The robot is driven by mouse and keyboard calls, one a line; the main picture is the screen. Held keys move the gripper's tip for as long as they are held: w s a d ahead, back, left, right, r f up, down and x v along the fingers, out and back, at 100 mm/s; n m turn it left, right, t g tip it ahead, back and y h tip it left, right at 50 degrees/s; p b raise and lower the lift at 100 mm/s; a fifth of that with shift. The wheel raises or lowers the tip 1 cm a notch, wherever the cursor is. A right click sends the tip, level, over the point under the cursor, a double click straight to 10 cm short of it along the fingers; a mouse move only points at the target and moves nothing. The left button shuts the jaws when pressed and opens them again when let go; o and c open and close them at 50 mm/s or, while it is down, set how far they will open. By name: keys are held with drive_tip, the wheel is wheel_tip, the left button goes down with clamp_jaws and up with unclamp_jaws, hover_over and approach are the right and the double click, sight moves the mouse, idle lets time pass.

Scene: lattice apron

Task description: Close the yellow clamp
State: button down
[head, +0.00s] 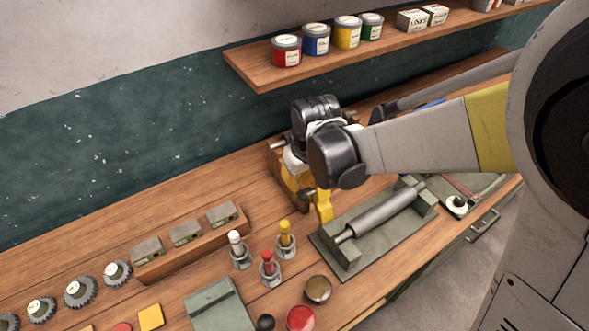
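A yellow part, which looks like the yellow clamp (323,206), shows on the bench just below my dark wrist joint, left of the grey roller fixture. More yellow shows to its upper left, against a wooden block (275,160). My arm reaches in from the right and its end is over this spot. My gripper (305,193) is mostly hidden behind my wrist, close to the yellow parts. I cannot tell whether its fingers touch the clamp, or how far open the clamp is.
A grey roller fixture (380,215) stands right of the clamp. Small bottles with white, red and yellow tops (285,240) stand in front. A wooden rack of metal blocks (150,270) and several gears (79,292) are left. A shelf (260,75) with paint cans hangs behind.

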drive_tip(key=shift+s+d, duration=0.1)
idle(0.5)
drive_tip(key=shift+s+d+r+t+y, duration=0.2)
drive_tip(key=shift+s+t+y, duration=0.1)
